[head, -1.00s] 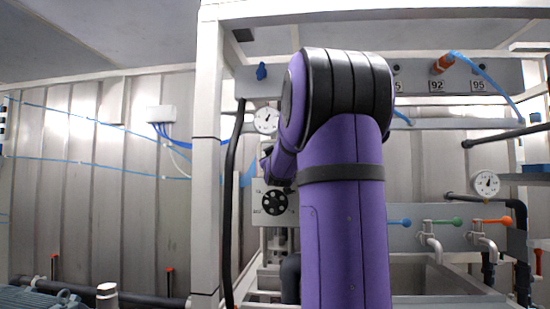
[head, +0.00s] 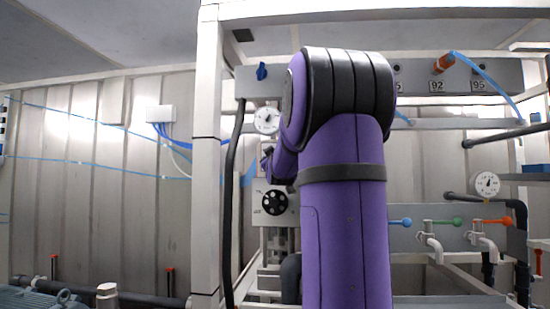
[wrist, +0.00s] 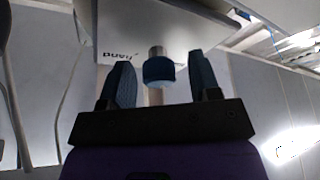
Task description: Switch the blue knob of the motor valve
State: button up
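The blue knob (wrist: 158,70) shows in the wrist view, on a short metallic stem against a pale housing with upside-down "hand" lettering. My gripper (wrist: 161,62) is open, with one dark finger on each side of the knob. Gaps show between the fingers and the knob in the picture; how deep the knob sits between them is hard to tell. In the head view the motor valve's pale box (head: 289,216) carries a black handwheel (head: 275,202). There my purple arm covers part of the box, and I cannot make out the knob or the fingertips.
A round gauge (head: 267,120) is above the box. A white post (head: 206,160) and a black hose (head: 229,190) stand left of it. Another blue handle (head: 261,71) is on the upper panel. Taps with coloured levers (head: 440,222) are at right.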

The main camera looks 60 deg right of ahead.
jog(key=v, duration=1)
jog(key=shift+s+a, duration=0.25)
jog(key=shift+a, duration=0.05)
jog(key=shift+a+f, duration=0.1)
jog(key=shift+f, duration=0.05)
